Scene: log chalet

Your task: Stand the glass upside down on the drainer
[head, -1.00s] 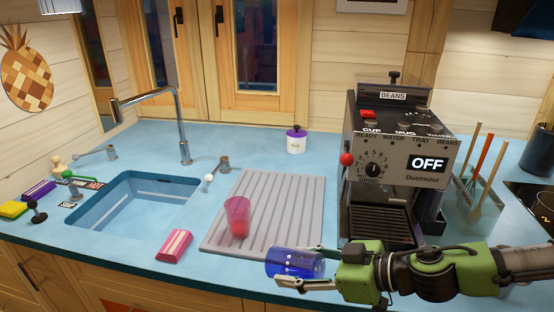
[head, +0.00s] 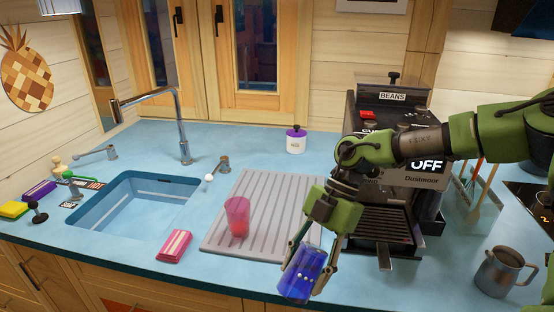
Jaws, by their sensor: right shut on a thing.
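A blue glass (head: 304,274) is held in my right gripper (head: 306,262), whose fingers are shut on its sides. The glass is tilted, near the front edge of the counter, in front of the drainer's right front part. The grey ribbed drainer (head: 272,193) lies flat on the counter to the right of the sink. A pink-red see-through cup (head: 237,217) stands on the drainer's left side. I cannot tell which end of the blue glass is its open one. My left gripper is not in view.
A coffee machine (head: 385,215) stands right of the drainer, partly behind my right arm. A metal jug (head: 497,272) stands at the right. A pink striped packet (head: 174,246) lies between the sink (head: 128,226) and the drainer. The drainer's back and middle are clear.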

